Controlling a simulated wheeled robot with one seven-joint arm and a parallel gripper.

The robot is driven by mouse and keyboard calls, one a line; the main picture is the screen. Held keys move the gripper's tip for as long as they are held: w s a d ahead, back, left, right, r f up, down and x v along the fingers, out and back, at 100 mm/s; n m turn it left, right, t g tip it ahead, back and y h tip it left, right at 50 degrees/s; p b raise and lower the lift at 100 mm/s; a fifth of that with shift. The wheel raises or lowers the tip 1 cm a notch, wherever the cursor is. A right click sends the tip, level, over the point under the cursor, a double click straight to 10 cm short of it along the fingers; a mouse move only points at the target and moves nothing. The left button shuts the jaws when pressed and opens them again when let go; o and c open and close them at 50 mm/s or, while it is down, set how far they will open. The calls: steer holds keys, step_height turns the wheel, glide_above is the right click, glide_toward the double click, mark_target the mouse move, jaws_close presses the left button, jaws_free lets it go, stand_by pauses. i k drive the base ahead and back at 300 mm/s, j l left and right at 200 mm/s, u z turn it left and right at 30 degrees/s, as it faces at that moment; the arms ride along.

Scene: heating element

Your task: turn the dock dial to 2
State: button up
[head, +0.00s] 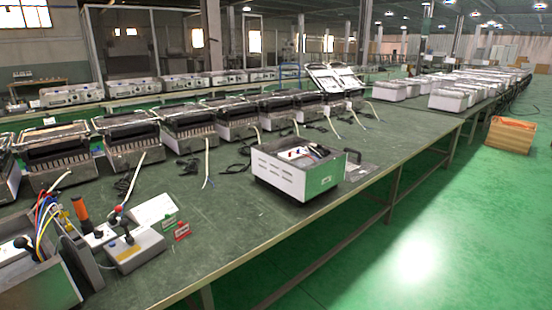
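A small light grey box (136,249) sits on the green workbench at the lower left, with a black knob (128,237) on top. It may be the dock and its dial, but I cannot be sure. The knob's setting and any numbers are too small to read. A second black knob (24,243) shows on a grey housing (38,283) with coloured wires at the bottom left corner. My gripper is not in view.
An orange-handled tool (80,209) stands beside the wires. A white card (154,209), a green tag (170,221) and a red tag (182,231) are near the box. An open white-and-green case (296,175) stands farther right. The bench (232,225) between is clear.

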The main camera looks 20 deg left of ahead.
mark_target(98, 233)
steer(key=i+l+u, duration=0.15)
steer(key=i+u, duration=0.2)
steer(key=u, duration=0.15)
steer(key=i+l+u, duration=0.25)
steer(key=u, duration=0.25)
steer(key=i+l+u, duration=0.35)
steer(key=u, duration=0.15)
steer(key=i+l+u, duration=0.15)
steer(key=l+u, duration=0.3)
steer(key=i+l+u, duration=0.25)
steer(key=l, duration=0.3)
steer(key=l+u, duration=0.25)
steer(key=l, duration=0.25)
steer(key=i+j, duration=0.15)
steer(key=j, duration=0.25)
steer(key=i+j, duration=0.1)
steer(key=j, duration=0.25)
steer(key=i+j, duration=0.15)
steer(key=j, duration=0.25)
steer(key=i+j, duration=0.1)
steer(key=j, duration=0.25)
